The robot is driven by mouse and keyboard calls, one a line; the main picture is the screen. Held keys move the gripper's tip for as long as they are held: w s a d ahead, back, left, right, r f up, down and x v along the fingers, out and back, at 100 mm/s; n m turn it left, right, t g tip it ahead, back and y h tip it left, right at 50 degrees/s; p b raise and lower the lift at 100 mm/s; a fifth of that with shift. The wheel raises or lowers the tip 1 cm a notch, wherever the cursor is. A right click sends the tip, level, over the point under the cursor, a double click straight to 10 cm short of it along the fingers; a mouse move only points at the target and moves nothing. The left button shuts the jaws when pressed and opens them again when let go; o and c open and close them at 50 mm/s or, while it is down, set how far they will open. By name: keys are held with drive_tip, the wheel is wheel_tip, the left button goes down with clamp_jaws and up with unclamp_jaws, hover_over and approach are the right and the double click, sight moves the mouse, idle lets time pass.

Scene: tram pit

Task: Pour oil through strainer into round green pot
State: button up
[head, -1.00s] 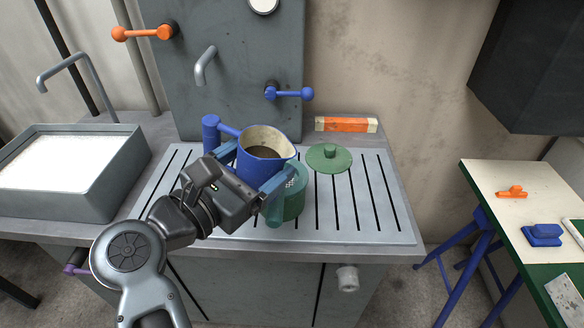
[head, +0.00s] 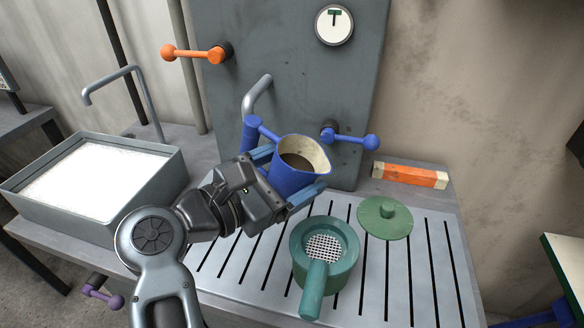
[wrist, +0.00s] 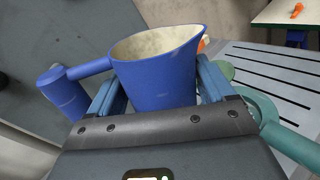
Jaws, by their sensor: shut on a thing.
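My gripper (head: 282,178) is shut on a blue pouring jug (head: 290,182) with a cream inside, a spout and a side handle. Brownish oil shows inside it in the head view. The jug (wrist: 160,75) is raised, tilted slightly, above and behind the pot. The round green pot (head: 299,268) stands on the slatted metal top. A strainer (head: 323,248) with a light mesh lies over its mouth, its green handle pointing to the front. Part of this green pair shows at the right of the wrist view. The green lid (head: 385,218) lies to the right of the pot.
A grey basin (head: 167,170) with white contents stands at the left under a bent tap. An orange and cream block (head: 410,175) lies at the back right. Orange and blue levers stick out from the grey panel (head: 290,60) behind. The slatted top (head: 425,270) is clear at the front right.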

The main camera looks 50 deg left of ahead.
drive_tip(key=f+m+b, duration=0.1)
drive_tip(key=f+b, duration=0.1)
drive_tip(key=f+m+b, duration=0.1)
drive_tip(key=f, duration=0.1)
drive_tip(key=shift+a+m+g+b, duration=0.25)
drive_tip(key=shift+m+g+b, duration=0.05)
drive_tip(key=shift+g+b, duration=0.1)
drive_tip(key=shift+f+m+y+b, duration=0.5)
drive_tip(key=shift+f+m+b, duration=0.2)
drive_tip(key=shift+b, duration=0.2)
drive_tip(key=shift+r, duration=0.1)
drive_tip(key=shift+s+f+b, duration=0.15)
drive_tip(key=shift+f+b, duration=0.15)
drive_tip(key=shift+b, duration=0.1)
drive_tip(key=shift+d+r+m+g+y+b, duration=0.2)
drive_tip(key=shift+r+m+b, duration=0.45)
drive_tip(key=shift+b, duration=0.5)
drive_tip(key=shift+d+r+m+g+y+b, duration=0.1)
drive_tip(key=shift+r+m+g+y+b, duration=0.2)
drive_tip(key=shift+m+b, duration=0.7)
idle(3.6)
